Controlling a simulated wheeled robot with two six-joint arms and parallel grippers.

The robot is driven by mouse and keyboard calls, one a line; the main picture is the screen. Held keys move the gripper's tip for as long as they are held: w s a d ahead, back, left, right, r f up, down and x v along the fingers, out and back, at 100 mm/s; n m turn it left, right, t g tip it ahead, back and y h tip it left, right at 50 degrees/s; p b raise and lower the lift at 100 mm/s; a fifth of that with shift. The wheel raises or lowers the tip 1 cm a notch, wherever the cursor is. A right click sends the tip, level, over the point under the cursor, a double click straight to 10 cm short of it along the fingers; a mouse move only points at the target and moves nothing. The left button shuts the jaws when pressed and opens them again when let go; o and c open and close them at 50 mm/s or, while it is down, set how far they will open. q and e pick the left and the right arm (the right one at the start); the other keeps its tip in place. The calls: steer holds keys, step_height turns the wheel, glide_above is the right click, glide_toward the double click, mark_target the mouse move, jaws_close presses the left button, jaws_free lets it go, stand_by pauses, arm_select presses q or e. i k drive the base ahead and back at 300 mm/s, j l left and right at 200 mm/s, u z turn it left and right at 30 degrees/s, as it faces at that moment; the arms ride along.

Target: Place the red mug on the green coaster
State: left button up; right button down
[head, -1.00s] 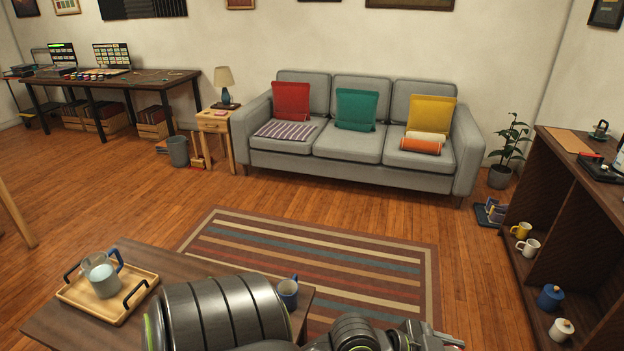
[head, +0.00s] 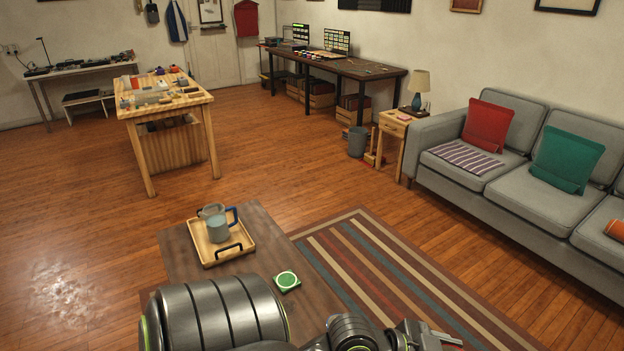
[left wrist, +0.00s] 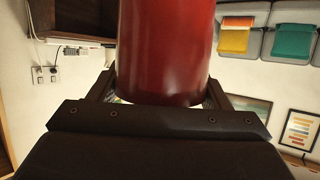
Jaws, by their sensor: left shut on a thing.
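The red mug (left wrist: 167,45) fills the top middle of the left wrist view, between the fingers of my left gripper (left wrist: 162,92). The gripper is shut on it. The mug's handle does not show. The mug is not visible in the head view, where my arm covers the bottom edge. The green coaster (head: 287,281) lies on the dark wooden table, near and to the right of the tray. My right gripper is not in view.
A wooden tray (head: 205,251) with black handles stands on the dark table (head: 180,262), holding a blue-handled pitcher (head: 216,224). A striped rug (head: 395,265) lies to the right, before a grey sofa (head: 535,205). A wooden workbench (head: 195,101) stands farther back. Open floor lies at left.

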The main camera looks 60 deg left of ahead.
mark_target(283, 276)
steer(key=i+u, duration=0.85)
steer(key=i+l+u, duration=0.2)
steer(key=i+u, duration=0.5)
steer(key=u, duration=0.2)
steer(key=i+l+u, duration=0.1)
steer(key=i+u, duration=0.15)
steer(key=u, duration=0.25)
steer(key=i+l+u, duration=0.2)
steer(key=u, duration=0.3)
steer(key=i, duration=0.05)
